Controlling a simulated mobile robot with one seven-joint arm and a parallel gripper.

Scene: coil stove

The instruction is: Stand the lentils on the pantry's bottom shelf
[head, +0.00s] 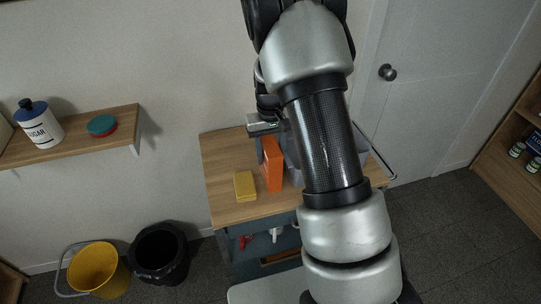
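An orange box (271,165) stands upright on the wooden top of a cart. I can read no label on it, so I cannot tell whether it is the lentils. My gripper (263,130) is just above the box's top end, partly hidden by my arm. Its fingers do not show clearly, and I cannot tell whether they touch the box. An open wooden shelf unit (507,177), perhaps the pantry, is cut off at the right edge. Small jars (517,150) stand on one of its shelves. Its bottom shelf is not clearly visible.
A yellow sponge-like block (245,186) lies left of the orange box on the cart top (224,160). A grey container behind my arm is mostly hidden. A yellow bucket (97,270) and black bin (160,254) stand below.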

